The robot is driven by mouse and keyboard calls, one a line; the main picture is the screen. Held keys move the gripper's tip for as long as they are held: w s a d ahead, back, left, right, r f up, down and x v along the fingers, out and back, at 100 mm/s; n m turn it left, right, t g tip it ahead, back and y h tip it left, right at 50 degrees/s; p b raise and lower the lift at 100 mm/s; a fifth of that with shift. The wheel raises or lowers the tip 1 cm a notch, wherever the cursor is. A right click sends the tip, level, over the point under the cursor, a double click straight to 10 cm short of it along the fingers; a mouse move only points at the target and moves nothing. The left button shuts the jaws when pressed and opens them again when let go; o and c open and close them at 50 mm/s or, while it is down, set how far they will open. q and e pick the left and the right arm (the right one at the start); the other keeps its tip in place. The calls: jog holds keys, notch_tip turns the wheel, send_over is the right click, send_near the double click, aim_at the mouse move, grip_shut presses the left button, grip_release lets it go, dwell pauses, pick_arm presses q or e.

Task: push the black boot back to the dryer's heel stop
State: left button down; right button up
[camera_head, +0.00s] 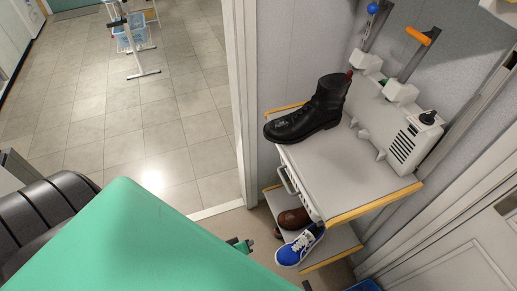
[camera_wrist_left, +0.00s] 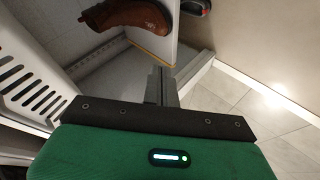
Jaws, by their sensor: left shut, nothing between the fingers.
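The black boot (camera_head: 316,112) stands upright on the dryer's light grey top shelf (camera_head: 350,178), its toe to the left. Its heel is toward the white dryer body (camera_head: 408,140), with a visible gap to it. I cannot make out the heel stop clearly. My left gripper (camera_head: 243,246) is low, left of the shelves and well apart from the boot. In the left wrist view its fingers (camera_wrist_left: 160,86) are shut and empty. My right gripper is not in view.
On the lower shelf are a brown shoe (camera_head: 294,218) and a blue sneaker (camera_head: 299,247). The brown shoe also shows in the left wrist view (camera_wrist_left: 130,14).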

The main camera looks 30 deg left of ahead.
pick_arm(q)
jog(key=w+a+r+n+t+y, duration=0.1)
jog(key=w+a+r+n+t, duration=0.25)
jog(key=r, duration=0.65)
jog(key=w+a+r+n+t+y+b, duration=0.1)
jog(key=w+a+r+n+t, duration=0.2)
jog(key=r, duration=0.8)
jog(key=w+a+r+n+t+y, duration=0.1)
jog(key=w+a+r+n+t, duration=0.2)
jog(key=r, duration=0.7)
jog(key=w+d+p, duration=0.1)
jog(key=w+p, duration=0.4)
jog(key=w, duration=0.7)
jog(key=shift+r+g, duration=0.15)
jog(key=shift+g, duration=0.2)
